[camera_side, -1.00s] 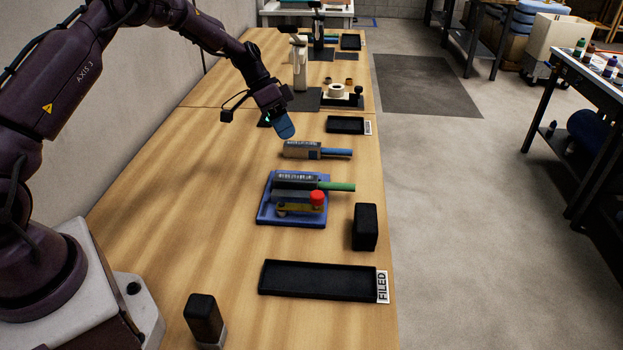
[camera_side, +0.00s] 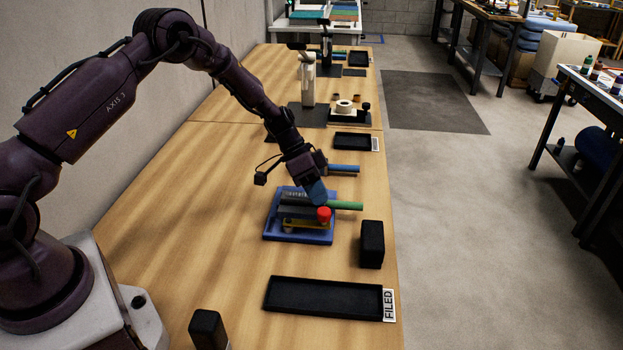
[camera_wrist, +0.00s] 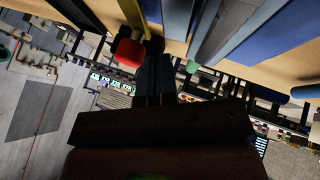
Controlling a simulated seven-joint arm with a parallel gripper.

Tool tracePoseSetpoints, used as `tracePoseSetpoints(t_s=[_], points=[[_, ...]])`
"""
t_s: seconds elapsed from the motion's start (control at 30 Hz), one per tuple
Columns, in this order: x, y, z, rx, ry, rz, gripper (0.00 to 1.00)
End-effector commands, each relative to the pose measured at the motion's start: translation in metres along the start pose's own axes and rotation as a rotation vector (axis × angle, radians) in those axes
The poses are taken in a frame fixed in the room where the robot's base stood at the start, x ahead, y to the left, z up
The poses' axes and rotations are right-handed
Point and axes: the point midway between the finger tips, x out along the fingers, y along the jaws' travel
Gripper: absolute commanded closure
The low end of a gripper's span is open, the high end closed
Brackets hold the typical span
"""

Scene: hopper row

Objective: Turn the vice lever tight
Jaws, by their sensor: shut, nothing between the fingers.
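The vice has a blue base (camera_side: 270,232) and grey jaws (camera_side: 292,212) on the wooden bench. Its yellow lever (camera_side: 299,225) lies along the near side and ends in a red knob (camera_side: 324,214). A dark piece with a green rod (camera_side: 348,205) lies in the vice, its rod sticking out to the right. My gripper (camera_side: 318,196) is shut and empty, pointing down just above and behind the knob. In the wrist view, the red knob (camera_wrist: 130,52) and yellow lever (camera_wrist: 132,14) show just left of my fingers (camera_wrist: 155,78). I cannot tell whether they touch.
A blue rod (camera_side: 344,169) shows behind my gripper; its body is mostly hidden. A black block (camera_side: 372,245) stands right of the vice. An empty black tray (camera_side: 322,313) labelled FILED lies in front. Another black tray (camera_side: 351,142) lies farther back. The bench left of the vice is clear.

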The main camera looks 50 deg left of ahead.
Motion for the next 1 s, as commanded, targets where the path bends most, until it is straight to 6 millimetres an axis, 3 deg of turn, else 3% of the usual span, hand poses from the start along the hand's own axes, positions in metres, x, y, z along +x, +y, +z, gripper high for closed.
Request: tracePoseSetpoints(t_s=[1.0], points=[[0.0064, 0.0125, -0.0008, 0.065, -0.034, 0.034, 1.0]])
